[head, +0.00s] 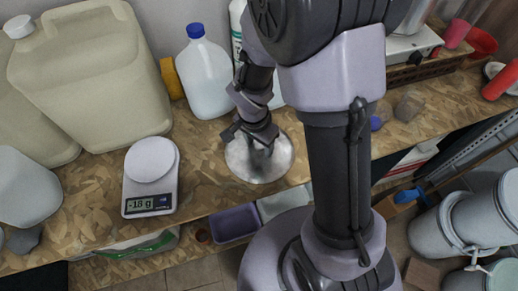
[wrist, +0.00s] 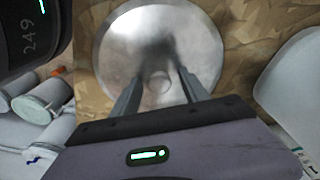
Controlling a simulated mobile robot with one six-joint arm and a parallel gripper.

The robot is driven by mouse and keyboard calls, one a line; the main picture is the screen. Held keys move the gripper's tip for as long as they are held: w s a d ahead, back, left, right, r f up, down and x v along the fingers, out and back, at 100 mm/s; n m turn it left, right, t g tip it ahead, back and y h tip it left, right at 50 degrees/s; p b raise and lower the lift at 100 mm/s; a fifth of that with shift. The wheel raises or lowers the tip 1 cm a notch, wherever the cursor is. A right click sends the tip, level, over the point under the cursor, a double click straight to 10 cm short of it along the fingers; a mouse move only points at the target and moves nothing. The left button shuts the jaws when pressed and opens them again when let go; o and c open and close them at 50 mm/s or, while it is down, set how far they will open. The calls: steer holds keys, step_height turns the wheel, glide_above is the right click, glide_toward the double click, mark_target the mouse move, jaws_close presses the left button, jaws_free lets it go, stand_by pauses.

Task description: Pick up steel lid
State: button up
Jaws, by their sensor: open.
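The steel lid (head: 279,165) is a round, shiny metal disc lying flat on the wood-chip-board bench (head: 84,204). It also fills the upper middle of the wrist view (wrist: 121,58), with a small round feature at its centre. My gripper (head: 262,152) is over the lid in the head view and hides its upper middle part. I cannot tell whether the fingertips touch the lid.
A scale (head: 150,178) reading -18 g stands left of the lid. A white jug (head: 206,78) with a blue cap and a large beige canister (head: 92,75) stand behind. Grey drums (head: 483,218) are on the floor at right. Bins (head: 234,223) sit below the bench's front edge.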

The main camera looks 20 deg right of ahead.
steer(key=shift+s, duration=0.1)
jaws_close()
steer(key=shift+r, duration=0.2)
